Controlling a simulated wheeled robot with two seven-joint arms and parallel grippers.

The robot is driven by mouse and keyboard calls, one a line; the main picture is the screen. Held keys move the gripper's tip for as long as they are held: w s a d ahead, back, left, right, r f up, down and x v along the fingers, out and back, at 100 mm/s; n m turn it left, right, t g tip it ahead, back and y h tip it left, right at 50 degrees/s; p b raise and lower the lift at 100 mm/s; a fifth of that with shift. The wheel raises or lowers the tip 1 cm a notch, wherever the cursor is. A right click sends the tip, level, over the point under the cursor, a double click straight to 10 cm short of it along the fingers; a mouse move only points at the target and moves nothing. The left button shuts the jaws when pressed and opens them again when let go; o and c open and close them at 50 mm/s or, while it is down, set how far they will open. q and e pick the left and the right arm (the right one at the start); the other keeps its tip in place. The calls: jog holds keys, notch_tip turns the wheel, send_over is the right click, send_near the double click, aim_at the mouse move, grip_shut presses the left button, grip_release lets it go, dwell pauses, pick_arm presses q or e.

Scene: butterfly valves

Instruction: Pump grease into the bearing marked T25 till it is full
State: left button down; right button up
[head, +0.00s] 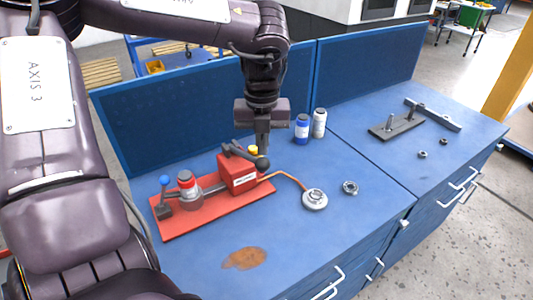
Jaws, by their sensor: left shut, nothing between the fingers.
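A red grease pump unit (238,173) stands on a red base plate (222,208) on the blue bench. It has a dark lever with a black ball knob (262,163) and a yellow cap. A copper line (290,178) runs from it to a round grey bearing housing (314,199) on the bench. No T25 marking is legible at this size. My left gripper (262,150) points down, shut and empty, right above or beside the black knob; I cannot tell whether it touches. My right gripper is not in view.
A red-topped grey cylinder (188,185) and a blue-knobbed lever (164,182) share the base plate. A loose ring (350,187) lies at right, a brown stain (244,258) in front.

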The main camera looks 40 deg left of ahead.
aim_at(262, 159)
pick_arm(q)
jog(key=shift+d+f+b, duration=0.1)
jog(key=shift+f+b, duration=1)
jog(key=shift+f, duration=0.4)
jog(key=shift+s+f, duration=0.1)
notch_tip(262, 159, down, 7)
jog(key=d+b, duration=0.1)
jog(key=b, duration=0.5)
jog(key=r+p, duration=0.2)
jog(key=a+r+p, duration=0.1)
jog(key=r+p, duration=0.1)
jog(key=r, duration=0.1)
jog(key=r+p, duration=0.2)
jog(key=shift+a+r+p, duration=0.15)
jog(key=shift+r+p, duration=0.15)
jog(key=shift+r, duration=0.15)
